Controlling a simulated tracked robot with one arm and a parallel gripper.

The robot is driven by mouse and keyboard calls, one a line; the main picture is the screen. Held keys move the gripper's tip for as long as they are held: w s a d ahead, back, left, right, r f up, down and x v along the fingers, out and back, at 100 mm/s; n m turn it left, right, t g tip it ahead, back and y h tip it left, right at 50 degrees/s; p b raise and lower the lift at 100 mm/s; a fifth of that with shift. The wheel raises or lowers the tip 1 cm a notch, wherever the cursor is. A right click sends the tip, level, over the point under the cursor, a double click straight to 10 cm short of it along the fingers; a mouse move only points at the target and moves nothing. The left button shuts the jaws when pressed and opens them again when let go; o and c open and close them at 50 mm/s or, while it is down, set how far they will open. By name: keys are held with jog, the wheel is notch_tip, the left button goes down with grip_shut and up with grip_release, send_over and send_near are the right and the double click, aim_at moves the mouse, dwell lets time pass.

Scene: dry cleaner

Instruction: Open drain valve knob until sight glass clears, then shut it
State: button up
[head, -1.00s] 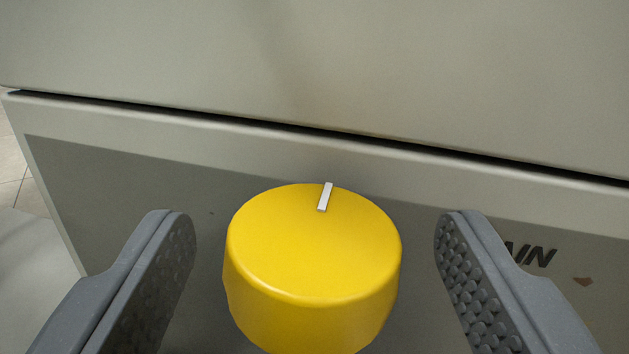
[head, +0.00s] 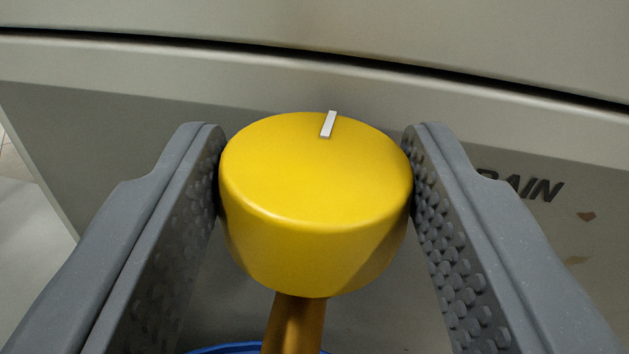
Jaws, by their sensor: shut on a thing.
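The yellow drain valve knob (head: 315,185) is in the middle of the head view, on a brownish-yellow stem (head: 295,324). A white pointer mark (head: 328,124) on its face is at the far edge, a little right of centre. My gripper (head: 316,165) is shut on the knob, with one grey studded finger against each side. The sight glass is not in view.
A beige machine panel (head: 330,70) with a dark seam lies behind the knob. Partly hidden "RAIN" lettering (head: 535,188) is on the grey panel at right. A blue rim (head: 230,348) shows at the bottom, below the knob.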

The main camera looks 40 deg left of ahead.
jog(key=h+p, duration=0.1)
jog(key=m+t+p, duration=0.1)
jog(key=p, duration=0.1)
jog(key=shift+r+m+t+h, duration=0.3)
jog(key=shift+h, duration=0.1)
jog(key=m+h+p, duration=0.1)
jog(key=m+t+h, duration=0.1)
jog(key=h, duration=0.1)
jog(key=shift+s+a+f+t+p, duration=0.1)
jog(key=shift+a+t+p, duration=0.2)
jog(key=shift+p, duration=0.05)
jog(key=m+h, duration=0.1)
jog(key=m+t+h, duration=0.1)
jog(key=h, duration=0.1)
jog(key=m+h, duration=0.1)
jog(key=shift+a+f+h, duration=0.1)
jog(key=shift+a+h, duration=0.2)
jog(key=shift+h, duration=0.1)
jog(key=shift+m+t+h, duration=0.3)
jog(key=shift+m+h, duration=0.7)
jog(key=shift+h, duration=0.5)
jog(key=shift+m+h, duration=0.3)
jog(key=o, duration=1)
jog(key=shift+a, duration=0.15)
